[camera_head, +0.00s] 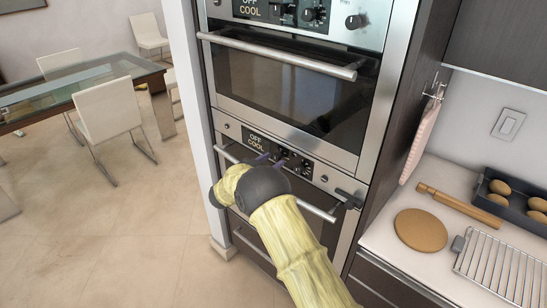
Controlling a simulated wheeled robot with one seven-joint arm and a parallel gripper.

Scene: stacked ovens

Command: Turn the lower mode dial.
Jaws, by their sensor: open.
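The lower oven's control panel (290,157) is a steel strip with a lit display (255,143) reading OFF COOL. Small dark dials (304,167) sit right of the display, and a round knob (323,179) sits further right. No label readable here tells which one is the mode dial. My gripper (270,160) is in front of the panel, just below and right of the display, with its two purple-grey fingertips apart. It looks empty. My arm hides part of the lower oven, and whether the fingertips touch a dial cannot be told.
The lower oven's bar handle (316,211) runs behind my wrist. The upper oven (300,85) has its own panel and handle (280,55). At right, a counter holds a rolling pin (460,208), a round board (420,230) and a rack (500,266). The floor at left is open.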

